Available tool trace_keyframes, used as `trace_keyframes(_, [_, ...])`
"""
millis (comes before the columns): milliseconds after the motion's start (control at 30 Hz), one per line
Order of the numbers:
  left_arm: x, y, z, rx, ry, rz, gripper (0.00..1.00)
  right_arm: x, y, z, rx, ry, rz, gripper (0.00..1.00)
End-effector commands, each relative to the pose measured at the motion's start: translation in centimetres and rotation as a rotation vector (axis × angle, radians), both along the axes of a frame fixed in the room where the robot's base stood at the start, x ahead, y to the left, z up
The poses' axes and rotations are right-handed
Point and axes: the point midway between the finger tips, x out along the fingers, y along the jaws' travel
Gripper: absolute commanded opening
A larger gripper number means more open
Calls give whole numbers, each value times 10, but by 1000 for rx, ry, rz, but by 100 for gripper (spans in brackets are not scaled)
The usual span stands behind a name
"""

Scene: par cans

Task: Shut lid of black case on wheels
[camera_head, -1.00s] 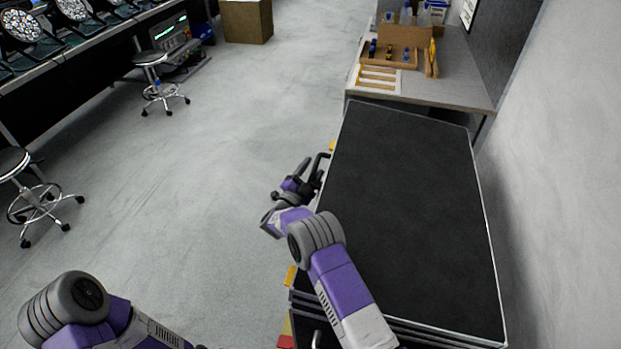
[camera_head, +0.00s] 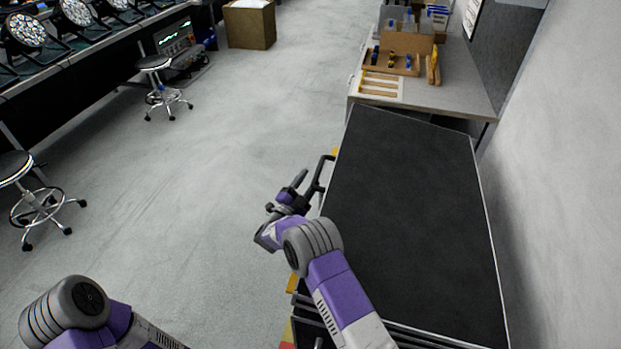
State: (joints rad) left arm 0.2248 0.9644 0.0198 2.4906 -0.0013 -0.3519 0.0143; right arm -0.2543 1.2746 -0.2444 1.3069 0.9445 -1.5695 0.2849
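The black case (camera_head: 410,210) stands along the right side, its large dark lid face up with a thin pale metal edge. The lid lies roughly flat over the case; I cannot tell whether it is fully seated. Dark layered edges show at its near end. My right gripper (camera_head: 303,186) is beside the lid's left edge, next to a black bent bar that looks like a handle (camera_head: 322,175). Contact and finger opening are unclear. My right arm crosses the lid's near left corner. My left arm is at the lower left; its gripper is out of view. The wheels are hidden.
A grey bench (camera_head: 455,95) with a wooden tray (camera_head: 390,66) stands beyond the case, and a pale wall (camera_head: 565,180) is at right. Stools (camera_head: 155,64) and a long bench with lamps are at left. The floor (camera_head: 190,180) between is clear.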

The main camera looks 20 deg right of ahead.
Motion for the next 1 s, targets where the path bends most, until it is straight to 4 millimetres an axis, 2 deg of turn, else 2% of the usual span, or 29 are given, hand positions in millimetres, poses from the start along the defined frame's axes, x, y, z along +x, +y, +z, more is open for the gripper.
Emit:
trace_keyframes(700, [0,0,-4,0,0,0,54,-32,34,-16,1,3,-4,44])
trace_keyframes(1000, [0,0,-5,0,0,0,54,-35,37,-17,0,4,-4,44])
